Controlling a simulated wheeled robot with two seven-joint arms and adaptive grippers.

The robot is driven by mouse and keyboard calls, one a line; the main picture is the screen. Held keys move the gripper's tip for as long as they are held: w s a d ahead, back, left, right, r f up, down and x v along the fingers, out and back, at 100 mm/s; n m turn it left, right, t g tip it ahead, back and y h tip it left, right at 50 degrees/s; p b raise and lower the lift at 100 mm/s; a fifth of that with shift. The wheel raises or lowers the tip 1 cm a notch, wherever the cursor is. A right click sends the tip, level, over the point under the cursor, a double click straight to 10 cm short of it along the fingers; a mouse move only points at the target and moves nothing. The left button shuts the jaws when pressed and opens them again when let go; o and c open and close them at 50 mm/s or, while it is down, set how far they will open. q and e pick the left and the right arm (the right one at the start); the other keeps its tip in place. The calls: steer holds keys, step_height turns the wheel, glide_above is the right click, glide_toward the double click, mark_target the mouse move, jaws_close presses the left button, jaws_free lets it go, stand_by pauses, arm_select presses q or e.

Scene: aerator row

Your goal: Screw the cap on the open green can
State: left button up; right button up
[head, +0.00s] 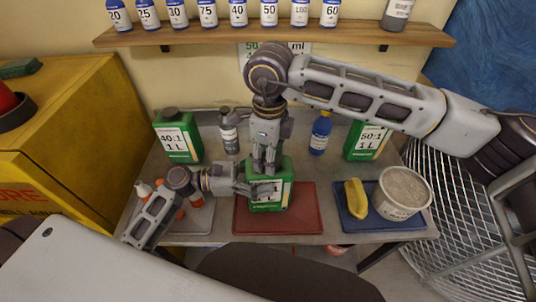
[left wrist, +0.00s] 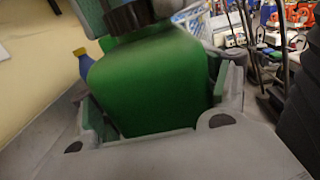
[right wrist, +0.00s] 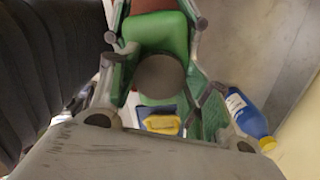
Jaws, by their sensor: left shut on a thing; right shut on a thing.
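The green can (head: 284,175) stands on the red mat (head: 305,207) in the middle of the bench. My left gripper (head: 264,190) comes in from the left and is shut on its body; the green body (left wrist: 145,85) fills the space between the fingers in the left wrist view. My right gripper (head: 265,166) points down over the can's top. It is shut on the dark round cap (right wrist: 160,77), seen from above over the can in the right wrist view. The fingers hide the neck in the head view, so I cannot tell whether the threads are engaged.
Capped green cans stand at back left (head: 178,136) and back right (head: 366,140). A grey bottle (head: 229,133) and blue bottle (head: 320,133) stand behind. Right, a blue mat (head: 382,222) holds a yellow object (head: 356,198) and white tub (head: 403,193). A shelf (head: 220,36) hangs above.

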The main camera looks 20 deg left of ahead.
steer(key=o, duration=1.2)
steer(key=shift+r, duration=0.1)
steer(key=shift+r, duration=5.95)
arm_select(q)
steer(key=o, duration=2.1)
steer(key=shift+d, duration=0.1)
